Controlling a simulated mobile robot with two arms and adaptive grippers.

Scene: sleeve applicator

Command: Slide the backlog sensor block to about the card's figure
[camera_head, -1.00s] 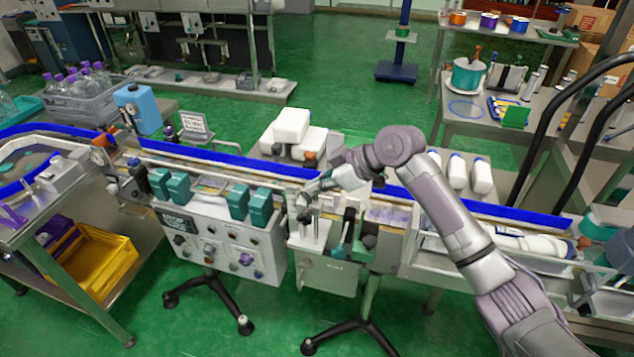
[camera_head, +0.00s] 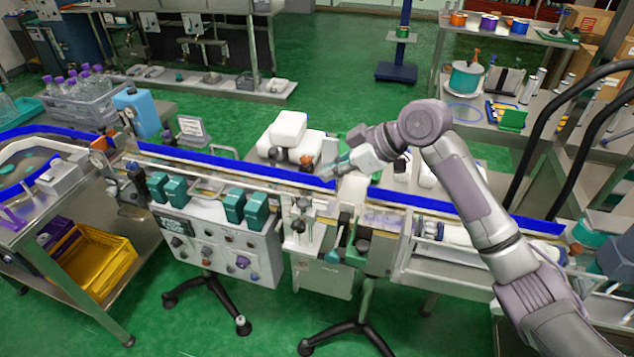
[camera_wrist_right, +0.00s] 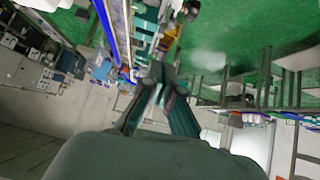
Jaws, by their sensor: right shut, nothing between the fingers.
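My right gripper (camera_head: 326,174) is shut and empty, above the blue-edged conveyor (camera_head: 240,162) near its middle. Its fingers also show in the wrist view (camera_wrist_right: 160,88), tips close together. A small orange-topped piece (camera_head: 308,161) stands at the far side of the conveyor, left of the fingertips; I cannot tell for sure whether it is the backlog sensor block. A framed card (camera_head: 191,127) stands behind the conveyor on the left; its figure is too small to read. My left gripper is not in view.
Teal blocks (camera_head: 255,209) top the control panel (camera_head: 215,240) in front. A small stand with posts (camera_head: 301,230) is below the gripper. A yellow crate (camera_head: 92,268) is low at left.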

